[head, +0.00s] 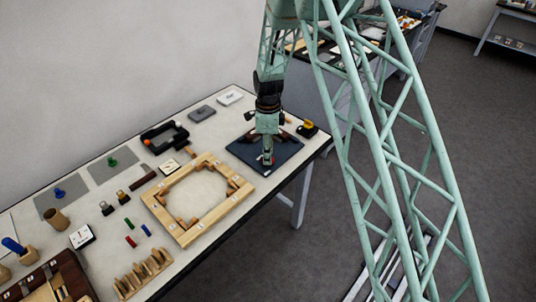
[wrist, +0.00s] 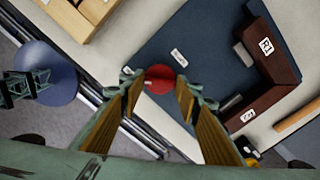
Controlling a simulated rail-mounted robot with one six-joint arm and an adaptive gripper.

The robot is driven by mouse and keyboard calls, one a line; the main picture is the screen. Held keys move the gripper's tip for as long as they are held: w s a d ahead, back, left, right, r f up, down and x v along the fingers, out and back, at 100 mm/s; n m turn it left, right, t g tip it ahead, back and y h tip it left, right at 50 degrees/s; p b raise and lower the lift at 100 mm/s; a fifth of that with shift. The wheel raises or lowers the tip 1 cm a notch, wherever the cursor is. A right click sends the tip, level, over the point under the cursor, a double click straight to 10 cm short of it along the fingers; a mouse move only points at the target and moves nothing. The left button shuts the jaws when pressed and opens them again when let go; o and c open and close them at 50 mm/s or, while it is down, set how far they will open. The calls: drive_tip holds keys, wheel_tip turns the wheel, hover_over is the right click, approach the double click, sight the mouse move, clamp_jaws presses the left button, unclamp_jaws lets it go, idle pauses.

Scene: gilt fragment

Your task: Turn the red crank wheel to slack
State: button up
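The red crank wheel shows in the wrist view as a small red round top (wrist: 159,79) at the edge of a dark blue board. In the head view only a bit of red (head: 267,161) shows at my gripper's tip. My gripper (wrist: 158,88) points down over it, its two wood-coloured fingers apart, one on each side of the red top. A narrow gap seems to show on each side. In the head view my gripper (head: 267,157) is low over the board (head: 286,153). The wheel's lower part is hidden.
A dark brown angled block (wrist: 284,70) with white labels stands on the board, right of my fingers in the wrist view. A light wooden frame (head: 158,208) lies left of the board. A black and yellow item (head: 307,127) stands near the table's right corner.

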drive_tip(key=c, duration=0.3)
drive_tip(key=shift+c, duration=0.2)
